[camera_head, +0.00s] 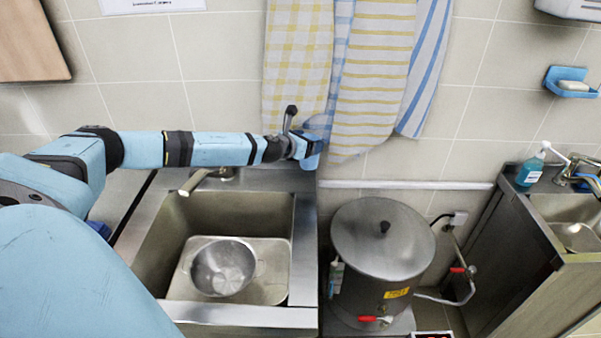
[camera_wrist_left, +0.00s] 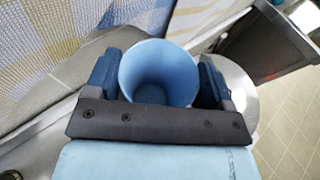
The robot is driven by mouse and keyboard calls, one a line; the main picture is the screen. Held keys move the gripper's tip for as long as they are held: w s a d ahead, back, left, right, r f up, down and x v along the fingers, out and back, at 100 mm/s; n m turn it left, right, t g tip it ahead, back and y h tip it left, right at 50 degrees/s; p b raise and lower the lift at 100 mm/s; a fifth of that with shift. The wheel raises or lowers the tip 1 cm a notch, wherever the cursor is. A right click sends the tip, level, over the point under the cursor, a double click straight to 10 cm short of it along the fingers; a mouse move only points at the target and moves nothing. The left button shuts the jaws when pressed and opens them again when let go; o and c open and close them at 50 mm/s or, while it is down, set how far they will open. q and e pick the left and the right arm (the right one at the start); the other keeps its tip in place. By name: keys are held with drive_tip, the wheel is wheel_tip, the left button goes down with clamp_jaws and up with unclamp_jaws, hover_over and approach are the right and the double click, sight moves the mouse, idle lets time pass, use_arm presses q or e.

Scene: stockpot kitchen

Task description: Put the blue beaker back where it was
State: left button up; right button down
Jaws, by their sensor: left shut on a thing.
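The blue beaker (camera_wrist_left: 157,66) is upright and open-topped between the two fingers of my left gripper (camera_head: 310,146) in the left wrist view. The fingers are shut on its sides, and the inside looks empty. In the head view my left arm reaches across from the left, and the gripper is in front of the hanging towels, above the gap between the sink and the stockpot. Only a little of the beaker shows there, mostly hidden by the gripper. My right gripper is not in view.
A sink (camera_head: 165,243) holds a tray (camera_head: 272,283) with a metal colander or bowl (camera_head: 222,268). A lidded stockpot (camera_head: 372,240) stands right of it. Yellow-checked towel (camera_head: 296,60) and others hang behind. A soap bottle (camera_head: 530,172) stands at the right by another basin.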

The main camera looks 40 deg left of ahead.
use_arm(q)
drive_tip(key=a, duration=0.6)
wheel_tip(320, 180, down, 9)
drive_tip(key=b, duration=0.3)
drive_tip(key=shift+s+d+f, duration=0.1)
